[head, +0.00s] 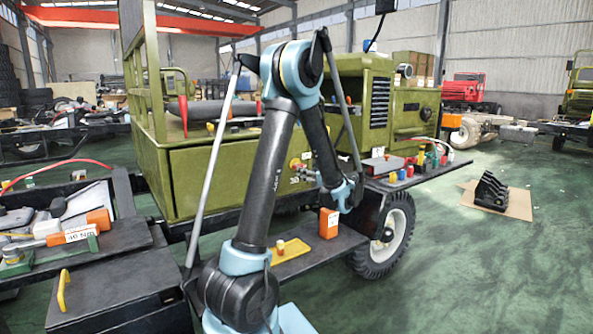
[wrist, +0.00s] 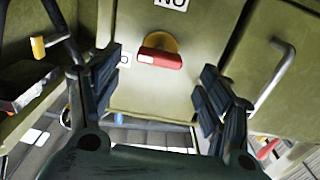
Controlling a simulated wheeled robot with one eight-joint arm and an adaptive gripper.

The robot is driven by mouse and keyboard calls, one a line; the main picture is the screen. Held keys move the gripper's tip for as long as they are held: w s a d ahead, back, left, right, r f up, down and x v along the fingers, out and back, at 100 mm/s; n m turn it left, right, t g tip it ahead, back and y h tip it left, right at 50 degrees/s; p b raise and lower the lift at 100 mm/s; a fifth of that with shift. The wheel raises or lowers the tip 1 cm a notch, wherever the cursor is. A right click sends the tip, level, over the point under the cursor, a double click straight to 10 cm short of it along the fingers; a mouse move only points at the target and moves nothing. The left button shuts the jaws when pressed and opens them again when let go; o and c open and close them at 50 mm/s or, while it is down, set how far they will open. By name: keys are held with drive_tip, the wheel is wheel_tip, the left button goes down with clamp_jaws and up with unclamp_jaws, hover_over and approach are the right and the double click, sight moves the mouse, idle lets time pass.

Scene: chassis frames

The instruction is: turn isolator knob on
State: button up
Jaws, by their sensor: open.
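The isolator knob (wrist: 160,57) is a red bar handle on a yellow round base, on an olive-green panel (wrist: 140,95). In the wrist view its bar lies nearly level, tilted slightly down to the right. A white label (wrist: 171,4) above it reads "NO" as pictured; another label (wrist: 124,60), partly hidden, is left of it. My gripper (wrist: 160,76) is open, with dark fingers left and right of the knob and apart from it. In the head view my gripper (head: 343,190) is by the olive vehicle's side, its fingers hard to make out.
A grey bar handle (wrist: 272,75) is right of the knob. In the head view, an orange box (head: 328,223) and a yellow tray (head: 288,252) sit on a low dark shelf below my arm. A wheel (head: 385,240) is to the right.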

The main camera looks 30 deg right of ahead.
sight(300, 164)
drive_tip(key=w, duration=0.7)
drive_tip(key=shift+a, duration=0.25)
